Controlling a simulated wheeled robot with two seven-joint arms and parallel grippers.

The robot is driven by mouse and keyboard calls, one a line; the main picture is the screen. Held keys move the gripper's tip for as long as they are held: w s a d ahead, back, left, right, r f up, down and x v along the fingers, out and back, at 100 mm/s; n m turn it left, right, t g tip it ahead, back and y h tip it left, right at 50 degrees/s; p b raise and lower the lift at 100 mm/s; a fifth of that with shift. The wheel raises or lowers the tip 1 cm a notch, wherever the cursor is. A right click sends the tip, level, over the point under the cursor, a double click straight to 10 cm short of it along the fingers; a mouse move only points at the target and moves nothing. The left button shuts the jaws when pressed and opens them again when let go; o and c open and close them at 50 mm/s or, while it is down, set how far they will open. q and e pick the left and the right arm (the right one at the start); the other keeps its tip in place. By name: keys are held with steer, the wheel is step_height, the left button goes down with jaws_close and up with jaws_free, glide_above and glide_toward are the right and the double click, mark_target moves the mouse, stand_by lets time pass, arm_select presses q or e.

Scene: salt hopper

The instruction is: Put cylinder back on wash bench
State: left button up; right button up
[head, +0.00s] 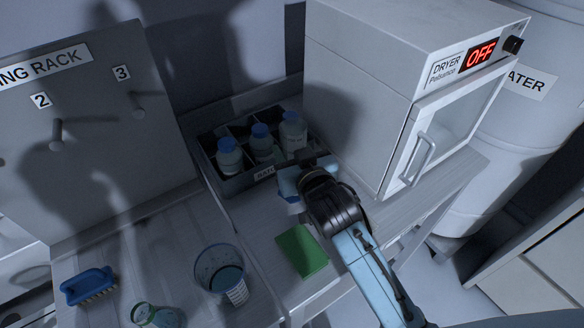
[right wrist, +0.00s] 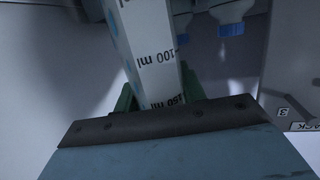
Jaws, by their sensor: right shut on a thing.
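My right gripper (head: 289,194) is over the bench in front of the bottle crate. It is shut on a pale graduated cylinder, and its green fingers (right wrist: 158,92) show on both sides of it in the right wrist view. The cylinder (right wrist: 148,45) has 100 ml and 150 ml marks and blue spots. In the head view my gripper and wrist mostly hide it, so I cannot tell its height above the bench. The wash bench (head: 125,262) is the grey top at lower left. My left gripper is not in view.
A crate (head: 228,186) holds several blue-capped bottles. A dryer (head: 375,90) reading OFF stands behind right. A green pad (head: 302,251), a clear beaker (head: 220,262), a green-rimmed cup (head: 150,316) and a blue brush (head: 88,284) are in front. A pegged rack (head: 95,130) stands left.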

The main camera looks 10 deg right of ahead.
steer(key=shift+f, duration=2)
steer(key=shift+f+b, duration=0.1)
steer(key=shift+b, duration=0.2)
steer(key=o, duration=1.1)
steer(key=shift+r, duration=0.2)
steer(key=v, duration=1.2)
steer(key=shift+f, duration=0.1)
